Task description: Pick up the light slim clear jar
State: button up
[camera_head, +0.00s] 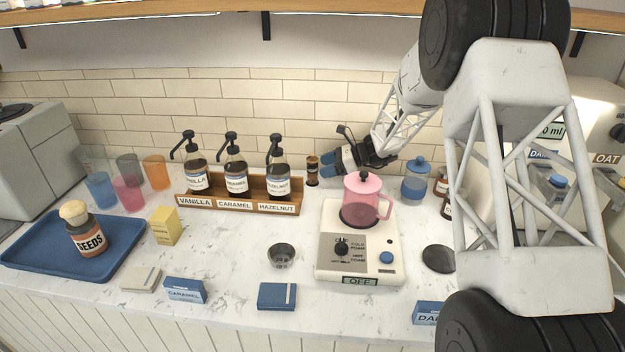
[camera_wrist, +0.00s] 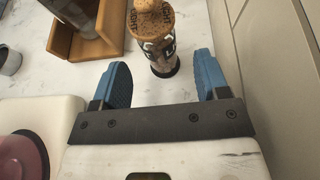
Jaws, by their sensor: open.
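The slim clear jar (camera_head: 312,171) stands upright against the back of the counter, just right of the syrup rack. In the wrist view the jar (camera_wrist: 161,56) has a brown, cork-like top with partly readable dark lettering, a dark and white label, and a dark base. My gripper (camera_head: 327,164) is open and empty, and reaches in from the right close to the jar. In the wrist view its two blue fingers (camera_wrist: 158,72) are spread, with the jar's lower part just ahead and between them. I see no contact.
A wooden rack (camera_head: 235,207) with syrup bottles stands left of the jar. A milk frother (camera_head: 357,240) with a pink pitcher (camera_head: 361,200) is in front of my gripper. A blue-lidded jar (camera_head: 416,180) stands to the right. The tiled wall is close behind.

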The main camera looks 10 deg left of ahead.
aim_at(312, 170)
jog(key=shift+x, duration=2.6)
jog(key=c, duration=1)
jog(key=shift+c, duration=0.2)
jog(key=shift+r, duration=5)
